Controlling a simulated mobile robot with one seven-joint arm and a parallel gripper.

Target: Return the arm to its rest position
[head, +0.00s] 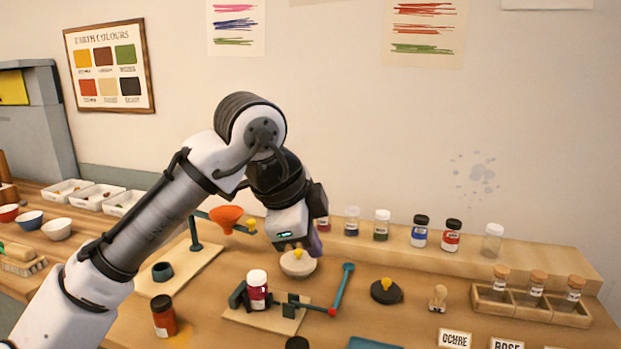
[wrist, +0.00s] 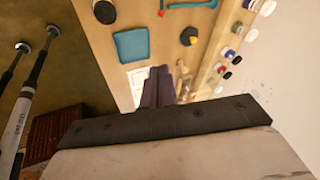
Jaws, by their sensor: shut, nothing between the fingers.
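My arm, white and dark grey, rises from the lower left of the head view, bends at a high elbow and drops toward the table.
A clamp stand holds a jar of dark red pigment (head: 257,289), with a teal lever (head: 341,290) beside it. An orange funnel (head: 226,217) stands left. Pigment jars (head: 420,231) line the back shelf. A rack of corked vials (head: 532,301) is at right. A blue tray (wrist: 136,45) lies in front.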

